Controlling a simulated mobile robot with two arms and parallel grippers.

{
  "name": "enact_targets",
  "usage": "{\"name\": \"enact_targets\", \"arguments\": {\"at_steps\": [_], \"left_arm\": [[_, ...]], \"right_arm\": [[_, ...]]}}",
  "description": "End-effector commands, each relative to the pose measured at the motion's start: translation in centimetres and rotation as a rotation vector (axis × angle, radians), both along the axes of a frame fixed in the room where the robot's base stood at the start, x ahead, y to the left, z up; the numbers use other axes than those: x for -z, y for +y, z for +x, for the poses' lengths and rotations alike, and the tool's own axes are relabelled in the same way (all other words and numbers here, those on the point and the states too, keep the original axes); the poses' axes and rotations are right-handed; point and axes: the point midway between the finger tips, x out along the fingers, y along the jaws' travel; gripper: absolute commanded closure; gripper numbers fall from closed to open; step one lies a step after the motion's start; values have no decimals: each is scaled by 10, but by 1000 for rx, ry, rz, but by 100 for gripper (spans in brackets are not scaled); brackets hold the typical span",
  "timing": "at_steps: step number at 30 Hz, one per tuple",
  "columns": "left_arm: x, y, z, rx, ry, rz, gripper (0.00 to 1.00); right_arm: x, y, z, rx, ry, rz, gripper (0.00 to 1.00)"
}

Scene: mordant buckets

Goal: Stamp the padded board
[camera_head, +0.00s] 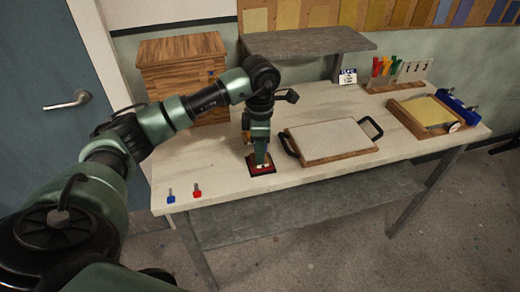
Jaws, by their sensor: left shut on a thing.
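The padded board (330,138) is a pale pad on a wooden base with a black handle at each side. It lies flat in the middle of the table. My left gripper (260,157) points down just left of the board, over a dark-framed red ink pad (262,170). It is shut on a small stamp, mostly hidden by the fingers. The stamp is low over the red pad; I cannot tell whether it touches. My right gripper is out of view.
A small blue-ended piece (171,197) and a red-ended one (197,191) stand at the front left. A wooden cabinet (180,65) and grey shelf (308,42) are behind. A rack of coloured handles (395,75) and a yellow-topped wooden tray (428,112) are at right.

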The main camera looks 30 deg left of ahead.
Motion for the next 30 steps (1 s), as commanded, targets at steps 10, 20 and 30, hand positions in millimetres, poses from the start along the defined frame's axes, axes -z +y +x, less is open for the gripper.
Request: {"name": "enact_targets", "arguments": {"at_steps": [10, 20, 30], "left_arm": [[-9, 0, -1, 1, 3, 1, 94], [-37, 0, 0, 0, 1, 1, 94], [-64, 0, 0, 0, 1, 1, 94]], "right_arm": [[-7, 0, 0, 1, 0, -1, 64], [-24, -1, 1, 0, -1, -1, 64], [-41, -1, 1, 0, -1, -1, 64]]}}
